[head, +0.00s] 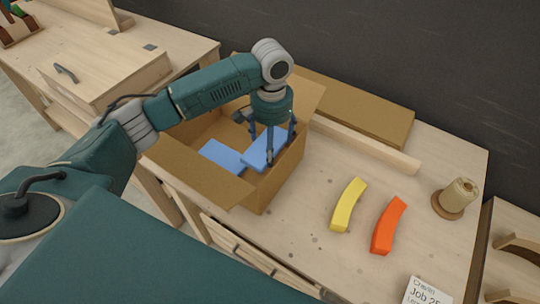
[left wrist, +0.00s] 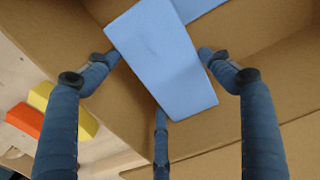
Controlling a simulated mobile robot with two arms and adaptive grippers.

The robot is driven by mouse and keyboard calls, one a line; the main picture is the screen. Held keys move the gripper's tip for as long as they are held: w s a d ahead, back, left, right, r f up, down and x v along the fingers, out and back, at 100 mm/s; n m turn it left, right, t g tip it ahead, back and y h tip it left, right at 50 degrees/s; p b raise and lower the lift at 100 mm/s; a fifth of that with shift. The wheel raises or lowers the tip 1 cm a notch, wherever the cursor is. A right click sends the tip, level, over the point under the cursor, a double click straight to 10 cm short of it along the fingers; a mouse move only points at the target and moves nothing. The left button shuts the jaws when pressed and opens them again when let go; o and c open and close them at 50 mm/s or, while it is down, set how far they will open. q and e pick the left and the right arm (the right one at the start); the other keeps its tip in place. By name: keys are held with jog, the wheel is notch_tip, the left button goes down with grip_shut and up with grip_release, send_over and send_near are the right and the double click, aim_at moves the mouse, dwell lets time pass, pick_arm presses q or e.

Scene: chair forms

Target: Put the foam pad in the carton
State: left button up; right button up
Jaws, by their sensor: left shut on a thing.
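The open carton (head: 278,182) stands on the workbench with its flaps spread. My left gripper (head: 268,148) points down into its opening and is shut on a light blue foam pad (head: 259,157). The held pad is tilted and is near the carton's right wall. In the left wrist view the held pad (left wrist: 165,62) lies between my fingers, with cardboard around it. A second blue pad (head: 221,156) lies inside the carton to the left, and its edge shows in the left wrist view (left wrist: 196,7). My right gripper is not in view.
A yellow curved block (head: 348,204) and an orange one (head: 388,226) lie on the workbench (head: 300,235) right of the carton. A spool (head: 457,196) stands at the far right. A long wooden strip (head: 365,144) and a flat brown board (head: 350,105) lie behind.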

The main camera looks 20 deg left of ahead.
pick_arm(q)
notch_tip(320, 180, down, 7)
jog(key=shift+p, duration=0.3)
jog(key=shift+f, duration=0.15)
jog(key=o, duration=0.9)
jog(key=shift+o, duration=0.2)
notch_tip(320, 180, up, 11)
jog(key=shift+b, duration=0.9)
jog(key=shift+r, duration=0.65)
